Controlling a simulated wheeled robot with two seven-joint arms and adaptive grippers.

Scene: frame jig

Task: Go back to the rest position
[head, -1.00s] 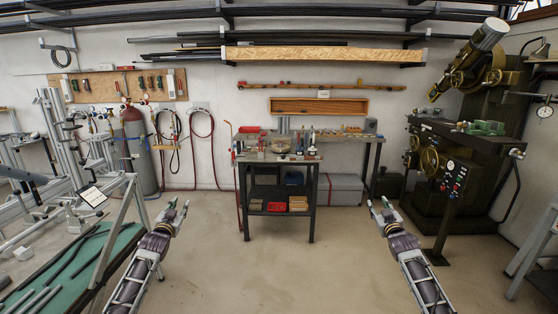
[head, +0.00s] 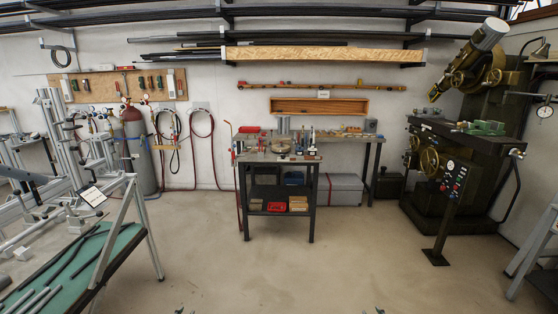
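Only tiny tips of my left gripper (head: 180,311) show at the bottom edge of the head view, left of the middle. Only tiny tips of my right gripper (head: 380,311) show at the same edge, right of the middle. Both are over bare floor and apart from everything else. The rest of both grippers and both arms is below the picture, so whether the fingers are open or shut is hidden.
A green-topped bench (head: 75,262) with dark and grey tubes is at the left, beside the metal frame jig (head: 70,150). A black tool cart (head: 313,200) stands ahead. A milling machine (head: 440,170) is at the right. The middle floor (head: 290,275) is clear.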

